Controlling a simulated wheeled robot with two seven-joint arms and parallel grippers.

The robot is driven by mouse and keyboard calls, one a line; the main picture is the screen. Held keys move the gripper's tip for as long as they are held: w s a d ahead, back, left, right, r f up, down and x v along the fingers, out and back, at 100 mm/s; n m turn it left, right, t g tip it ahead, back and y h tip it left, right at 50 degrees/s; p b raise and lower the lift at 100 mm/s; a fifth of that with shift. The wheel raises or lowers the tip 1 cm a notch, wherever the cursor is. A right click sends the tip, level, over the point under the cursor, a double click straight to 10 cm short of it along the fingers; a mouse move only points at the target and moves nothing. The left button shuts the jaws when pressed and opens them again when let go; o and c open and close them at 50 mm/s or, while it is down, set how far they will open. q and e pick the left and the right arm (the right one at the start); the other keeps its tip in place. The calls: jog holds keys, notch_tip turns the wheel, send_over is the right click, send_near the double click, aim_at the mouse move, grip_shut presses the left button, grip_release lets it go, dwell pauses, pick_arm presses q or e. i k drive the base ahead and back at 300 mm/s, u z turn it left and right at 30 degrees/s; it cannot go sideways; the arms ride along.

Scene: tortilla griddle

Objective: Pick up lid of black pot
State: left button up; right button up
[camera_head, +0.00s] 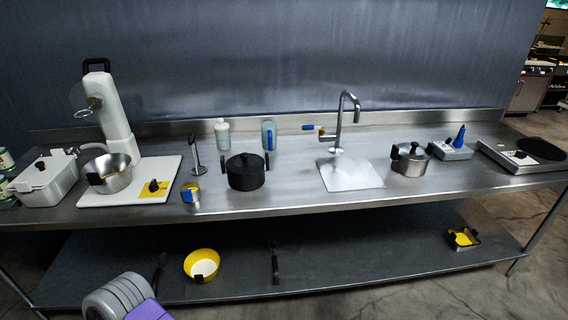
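The black pot (246,180) stands upright on the steel counter, left of the sink. Its black lid (245,162) sits on top, with a small knob at the centre. Black handles stick up on both sides of the pot. Neither of my grippers shows in this view.
On the steel counter (290,195), a white stand mixer (110,115) with a steel bowl (110,175) is at the left. A faucet (343,120) and sink (350,174) lie right of the black pot, then a steel pot (410,163). Bottles (222,134) stand behind the black pot.

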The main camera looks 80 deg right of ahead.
aim_at(244, 162)
jog(key=z, duration=1.95)
jog(key=i, duration=1.5)
jog(key=z, duration=0.1)
